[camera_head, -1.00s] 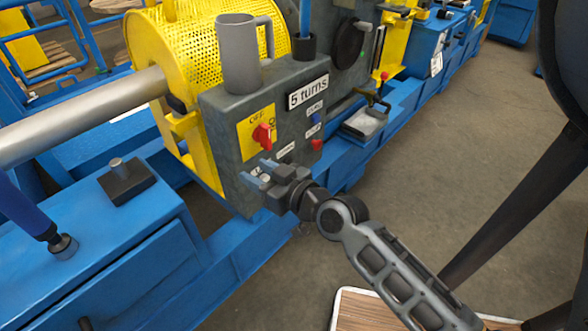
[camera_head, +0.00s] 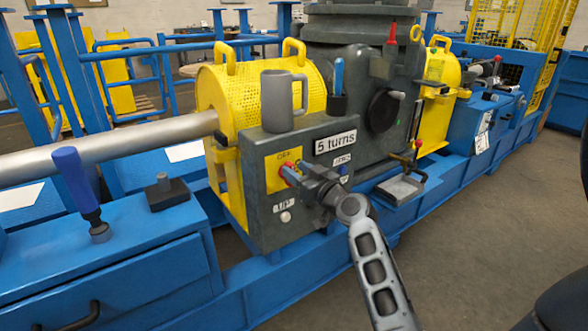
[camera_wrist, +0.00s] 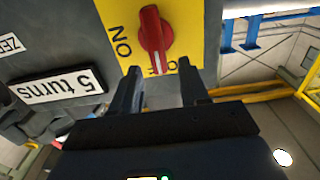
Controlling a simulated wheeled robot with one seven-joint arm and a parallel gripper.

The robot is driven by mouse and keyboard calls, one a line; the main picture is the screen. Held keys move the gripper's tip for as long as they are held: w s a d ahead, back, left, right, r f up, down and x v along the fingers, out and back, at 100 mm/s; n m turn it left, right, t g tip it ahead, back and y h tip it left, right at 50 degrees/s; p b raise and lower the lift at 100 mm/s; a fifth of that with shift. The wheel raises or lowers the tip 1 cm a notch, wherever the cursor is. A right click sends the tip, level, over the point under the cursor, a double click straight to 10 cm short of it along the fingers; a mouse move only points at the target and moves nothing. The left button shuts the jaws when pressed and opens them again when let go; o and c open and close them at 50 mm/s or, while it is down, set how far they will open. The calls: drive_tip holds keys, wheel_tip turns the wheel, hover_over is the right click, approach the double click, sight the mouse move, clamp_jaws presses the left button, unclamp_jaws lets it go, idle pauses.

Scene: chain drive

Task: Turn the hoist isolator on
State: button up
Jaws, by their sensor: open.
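The isolator is a red rotary knob (camera_wrist: 152,30) on a yellow plate (camera_wrist: 118,20) marked ON and OFF, on a dark grey box (camera_head: 262,222). In the wrist view the knob's white line points towards the partly hidden OFF label. In the head view the knob (camera_head: 289,171) is partly covered by my gripper (camera_head: 294,177). My gripper is open, its two fingers (camera_wrist: 160,72) pointing at the plate, one tip on each side of the knob's marked end. I cannot tell whether they touch it.
A grey mug (camera_head: 279,100) stands on the box. A blue-handled lever (camera_head: 77,182) is at left. Open floor lies at right (camera_head: 455,225).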

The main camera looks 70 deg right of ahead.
drive_tip(key=shift+x, duration=1.05)
clamp_jaws()
